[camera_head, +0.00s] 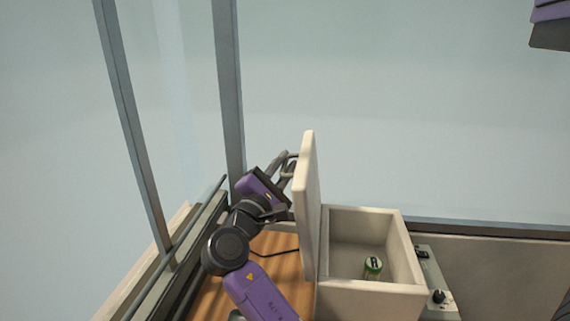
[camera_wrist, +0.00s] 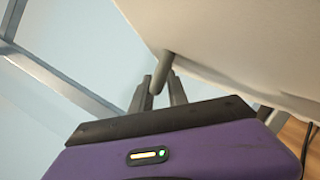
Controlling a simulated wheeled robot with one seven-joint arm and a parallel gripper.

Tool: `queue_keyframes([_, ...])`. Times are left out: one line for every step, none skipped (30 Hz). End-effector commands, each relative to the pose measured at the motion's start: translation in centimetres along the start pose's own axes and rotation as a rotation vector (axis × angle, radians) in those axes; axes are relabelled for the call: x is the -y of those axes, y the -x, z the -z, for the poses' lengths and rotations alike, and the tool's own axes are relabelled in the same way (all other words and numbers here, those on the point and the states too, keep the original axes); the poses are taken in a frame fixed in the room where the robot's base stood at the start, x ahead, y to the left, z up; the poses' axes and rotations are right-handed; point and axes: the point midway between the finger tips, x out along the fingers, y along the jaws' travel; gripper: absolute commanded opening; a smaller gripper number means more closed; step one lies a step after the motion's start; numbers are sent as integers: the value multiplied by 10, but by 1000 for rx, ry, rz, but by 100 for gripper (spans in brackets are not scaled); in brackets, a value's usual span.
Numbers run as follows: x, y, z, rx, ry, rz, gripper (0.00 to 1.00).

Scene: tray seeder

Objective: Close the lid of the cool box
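The cool box (camera_head: 403,250) is a cream, open-topped box at the lower right of the head view. Its lid (camera_head: 307,205) stands upright along the box's left side, so the box is open. The lid's pale surface fills the upper right of the wrist view (camera_wrist: 240,45). My gripper (camera_head: 285,172) is on the lid's left side, away from the opening, near its upper part. In the wrist view a grey rod (camera_wrist: 163,72) by the lid shows at the fingertips of my gripper (camera_wrist: 160,88). The fingers are parted; whether they press on the rod is unclear.
A small green-and-white container (camera_head: 373,266) is inside the box. A control unit with a black knob (camera_head: 438,296) is right of the box. Grey metal posts (camera_head: 229,100) stand left of my arm. A wooden surface (camera_head: 277,243) with a black cable lies beneath my gripper.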

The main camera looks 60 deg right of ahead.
Motion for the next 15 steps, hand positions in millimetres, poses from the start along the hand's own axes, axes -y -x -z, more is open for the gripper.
queue_keyframes([0,0,0,0,0,0,20])
queue_keyframes([0,0,0,0,0,0,20])
queue_keyframes([0,0,0,0,0,0,12])
queue_keyframes([0,0,0,0,0,0,6])
queue_keyframes([0,0,0,0,0,0,0])
queue_keyframes([0,0,0,0,0,0,0])
queue_keyframes([0,0,0,0,0,0,0])
queue_keyframes([0,0,0,0,0,0,0])
queue_keyframes([0,0,0,0,0,0,0])
queue_keyframes([0,0,0,0,0,0,0])
queue_keyframes([0,0,0,0,0,0,0])
queue_keyframes([0,0,0,0,0,0,0])
queue_keyframes([0,0,0,0,0,0,0])
queue_keyframes([0,0,0,0,0,0,0])
queue_keyframes([0,0,0,0,0,0,0])
